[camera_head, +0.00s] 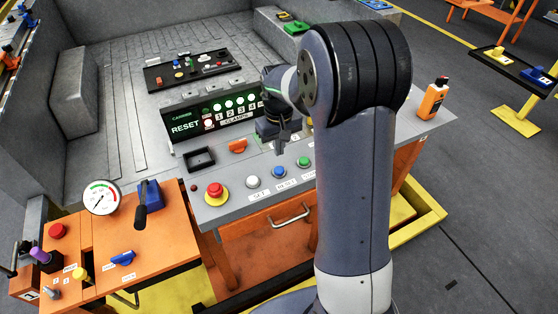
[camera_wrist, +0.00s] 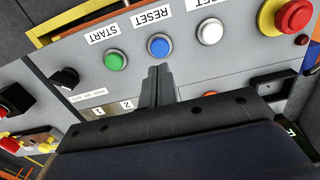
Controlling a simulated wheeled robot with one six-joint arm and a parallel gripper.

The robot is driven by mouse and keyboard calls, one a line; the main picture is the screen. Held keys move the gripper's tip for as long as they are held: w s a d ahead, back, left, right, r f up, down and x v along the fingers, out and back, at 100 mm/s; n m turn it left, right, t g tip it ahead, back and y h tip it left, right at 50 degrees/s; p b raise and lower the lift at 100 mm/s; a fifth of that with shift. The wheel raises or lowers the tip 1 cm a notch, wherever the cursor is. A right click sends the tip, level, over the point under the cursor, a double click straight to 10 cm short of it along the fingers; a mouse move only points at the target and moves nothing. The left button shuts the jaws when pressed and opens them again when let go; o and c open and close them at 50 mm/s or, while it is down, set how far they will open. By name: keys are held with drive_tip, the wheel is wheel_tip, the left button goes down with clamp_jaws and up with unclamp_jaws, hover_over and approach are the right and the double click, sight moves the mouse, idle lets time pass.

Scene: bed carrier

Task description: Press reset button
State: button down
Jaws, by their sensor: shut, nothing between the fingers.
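The reset button is a round blue button (camera_head: 279,171) on the sloped grey console. In the wrist view the blue button (camera_wrist: 159,46) stands beside an upside-down RESET label (camera_wrist: 152,18). My gripper (camera_head: 282,151) hangs over the console, just behind the blue button in the head view. In the wrist view my gripper's fingertips (camera_wrist: 158,69) are together and empty, and end just short of the button in the picture. The button is in full view and I see no contact. The exact height of the tips above the panel is hard to tell.
A green START button (camera_wrist: 116,60) and a white button (camera_wrist: 210,32) flank the blue one. A red emergency button (camera_head: 215,190) with a yellow base sits farther left. Black knobs (camera_wrist: 64,78) and a dark display board (camera_head: 215,113) are close by.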

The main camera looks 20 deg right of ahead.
sight(279, 170)
wheel_tip(279, 170, down, 7)
drive_tip(key=shift+r+p, duration=0.2)
drive_tip(key=shift+p, duration=0.25)
drive_tip(key=shift+s+f+b, duration=0.1)
drive_tip(key=shift+f+b, duration=0.7)
drive_tip(key=shift+f, duration=0.05)
drive_tip(key=shift+s+f, duration=0.2)
drive_tip(key=shift+s, duration=0.05)
drive_tip(key=shift+w+r, duration=0.1)
drive_tip(key=shift+r, duration=0.45)
wheel_tip(279, 170, up, 14)
drive_tip(key=p, duration=0.1)
drive_tip(key=shift+w+r+p, duration=0.15)
drive_tip(key=shift+w+p, duration=0.05)
drive_tip(key=shift+p, duration=0.15)
